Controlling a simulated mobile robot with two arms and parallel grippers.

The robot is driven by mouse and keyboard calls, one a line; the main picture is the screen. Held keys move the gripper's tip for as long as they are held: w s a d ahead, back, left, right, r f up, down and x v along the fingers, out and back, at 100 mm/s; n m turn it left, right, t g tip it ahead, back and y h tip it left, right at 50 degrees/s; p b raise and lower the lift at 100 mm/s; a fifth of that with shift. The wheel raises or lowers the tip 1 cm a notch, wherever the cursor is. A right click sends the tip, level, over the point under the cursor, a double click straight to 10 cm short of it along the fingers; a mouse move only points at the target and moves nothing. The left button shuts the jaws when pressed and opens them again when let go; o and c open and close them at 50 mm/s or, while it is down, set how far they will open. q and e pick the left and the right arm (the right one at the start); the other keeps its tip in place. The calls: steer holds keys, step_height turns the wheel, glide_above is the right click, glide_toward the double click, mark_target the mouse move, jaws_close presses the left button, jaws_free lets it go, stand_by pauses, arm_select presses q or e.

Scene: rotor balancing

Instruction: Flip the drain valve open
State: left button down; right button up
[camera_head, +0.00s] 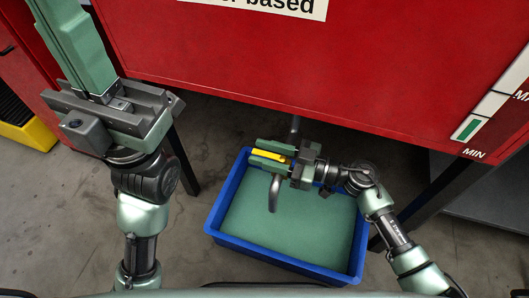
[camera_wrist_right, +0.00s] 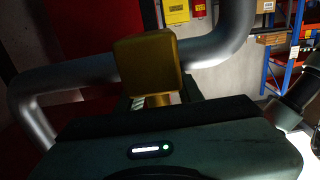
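The drain valve's yellow handle (camera_head: 272,156) lies between the green fingers of my right gripper (camera_head: 268,154), under the red tank (camera_head: 300,60). The fingers are close along both sides of it and look shut on it. In the right wrist view the handle's yellow end (camera_wrist_right: 147,66) stands up in front of the grey drain pipe (camera_wrist_right: 75,75). The pipe's lower end (camera_head: 274,195) points down over a blue tray (camera_head: 289,264) with a flat green inside. No stream shows at the pipe mouth. My left gripper (camera_head: 70,35) is at upper left, away from the valve, its green fingers together.
A level gauge (camera_head: 470,129) with a MIN mark is on the tank's right side. Dark stand legs (camera_head: 445,193) flank the tray. A yellow and black container (camera_head: 22,128) is at far left. A blue shelf rack (camera_wrist_right: 290,60) stands behind at right.

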jaws_close()
steer(key=shift+f, duration=0.1)
stand_by(1.2)
